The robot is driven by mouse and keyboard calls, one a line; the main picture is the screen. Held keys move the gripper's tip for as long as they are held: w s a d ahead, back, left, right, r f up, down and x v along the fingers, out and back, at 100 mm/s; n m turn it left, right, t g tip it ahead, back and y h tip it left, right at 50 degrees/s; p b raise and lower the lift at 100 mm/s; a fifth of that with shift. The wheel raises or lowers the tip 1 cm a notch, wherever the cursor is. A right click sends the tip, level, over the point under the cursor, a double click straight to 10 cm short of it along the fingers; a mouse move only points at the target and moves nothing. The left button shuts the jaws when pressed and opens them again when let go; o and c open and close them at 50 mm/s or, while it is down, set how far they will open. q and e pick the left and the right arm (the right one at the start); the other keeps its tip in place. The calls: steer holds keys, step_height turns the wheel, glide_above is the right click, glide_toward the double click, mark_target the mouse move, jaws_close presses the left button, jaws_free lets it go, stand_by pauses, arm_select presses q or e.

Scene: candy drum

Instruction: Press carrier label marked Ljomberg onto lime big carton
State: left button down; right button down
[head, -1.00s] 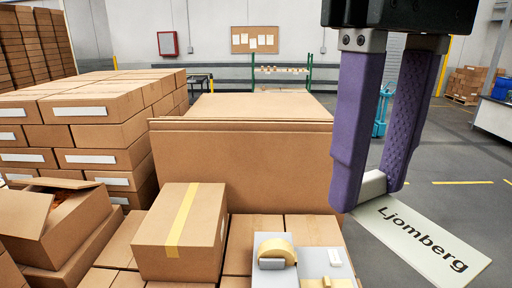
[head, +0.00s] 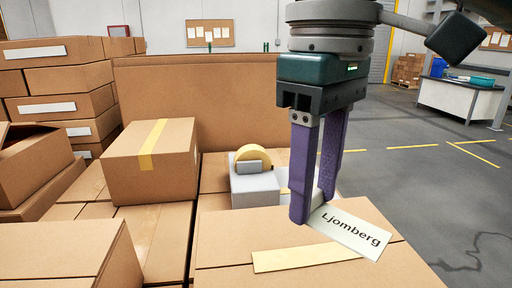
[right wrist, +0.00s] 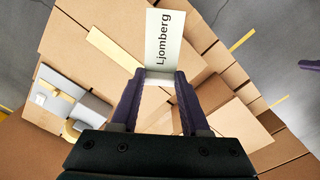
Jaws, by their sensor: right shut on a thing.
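In the right wrist view the label (right wrist: 165,40) sticks out past the fingertips, beside the strip (right wrist: 113,53). A purple piece (right wrist: 310,64) at that view's right edge looks like part of my left gripper.
A grey tape stand (head: 255,185) with a yellow roll is behind the front carton. A carton with yellow tape (head: 150,165) stands to its left, and stacked cartons (head: 65,80) fill the far left. Open floor (head: 430,170) lies to the right.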

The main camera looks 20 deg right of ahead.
steer(key=d+f+n+p, duration=0.1)
steer(key=f+n, duration=0.2)
steer(key=f, duration=0.1)
steer(key=f+n+p, duration=0.1)
steer(key=f+n, duration=0.3)
steer(key=w+d+f+n+p, duration=0.1)
steer(key=f+n+p, duration=0.1)
steer(key=f+n, duration=0.1)
steer(key=shift+d+f+n, duration=0.3)
steer(key=shift+f, duration=0.3)
step_height(320, 180, down, 6)
steer(key=b, duration=0.6)
steer(key=shift+r, duration=0.25)
steer(key=shift+f+b, duration=0.3)
steer(key=shift+b, duration=0.25)
steer(key=shift+f, duration=0.25)
steer(key=c, duration=1.6)
jaws_free()
